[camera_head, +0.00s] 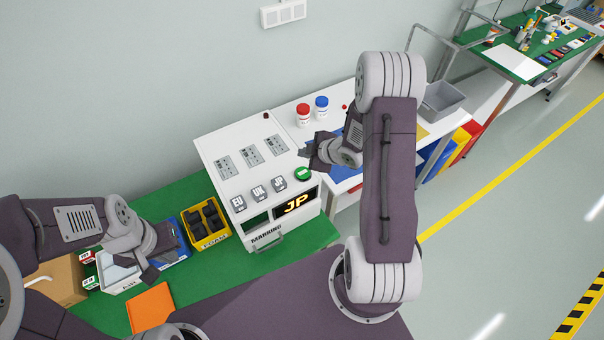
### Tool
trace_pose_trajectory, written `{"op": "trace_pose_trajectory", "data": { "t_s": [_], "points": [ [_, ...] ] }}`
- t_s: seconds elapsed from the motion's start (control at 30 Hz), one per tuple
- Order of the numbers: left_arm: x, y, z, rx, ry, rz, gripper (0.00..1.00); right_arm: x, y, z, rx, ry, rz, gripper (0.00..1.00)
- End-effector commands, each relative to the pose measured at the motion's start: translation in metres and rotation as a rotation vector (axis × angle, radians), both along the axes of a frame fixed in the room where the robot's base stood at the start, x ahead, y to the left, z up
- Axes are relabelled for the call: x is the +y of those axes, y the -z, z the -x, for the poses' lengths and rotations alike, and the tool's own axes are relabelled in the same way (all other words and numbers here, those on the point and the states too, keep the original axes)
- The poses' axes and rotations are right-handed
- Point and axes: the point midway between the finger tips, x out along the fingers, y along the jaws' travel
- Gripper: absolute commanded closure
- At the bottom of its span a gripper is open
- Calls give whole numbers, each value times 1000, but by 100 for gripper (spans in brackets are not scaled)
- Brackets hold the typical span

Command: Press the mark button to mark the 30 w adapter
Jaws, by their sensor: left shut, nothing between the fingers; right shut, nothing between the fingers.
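The white marking machine (215,155) stands on the green bench in the head view. A round green button (302,174) is on its sloped top at the right. Three grey buttons labelled EU (238,204), UK (259,193) and JP (279,184) sit in a row left of it. The display (297,204) reads JP in orange. My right gripper (312,156) is shut and empty, just beyond the green button; contact cannot be told. My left gripper (158,262) is shut and empty over the bins at the left. I cannot make out the 30 W adapter.
A yellow bin (220,240) of black pieces labelled FOAM stands left of the machine. An orange sheet (150,307) lies on the green bench. Red-capped (303,115) and blue-capped (322,107) jars stand behind my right gripper. A grey tray (443,103) sits further right.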

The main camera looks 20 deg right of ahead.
Motion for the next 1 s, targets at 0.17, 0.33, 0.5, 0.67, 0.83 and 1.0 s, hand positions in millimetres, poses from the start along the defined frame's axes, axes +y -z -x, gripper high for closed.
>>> {"op": "trace_pose_trajectory", "data": {
  "t_s": [0.17, 0.33, 0.5, 0.67, 0.83, 1.0],
  "points": [
    [0, 27, 0, 0, 0, 0, 100, 0, 30, 0, 0, 0, 0, 100],
    [0, 49, 0, 0, 0, 0, 100, 0, 56, 0, 1, 0, 0, 100],
    [0, 66, 0, 0, 0, 0, 100, 0, 75, 0, 0, 0, 0, 100],
    [0, 67, 0, 0, 0, 0, 100, 0, 77, 0, 0, 0, 0, 100],
    [0, 66, 0, 0, 0, 0, 100, 0, 75, 0, 0, 0, 0, 100],
    [0, 66, 0, 0, 0, 0, 100, 0, 75, 0, 0, 0, 0, 100]
  ]
}}
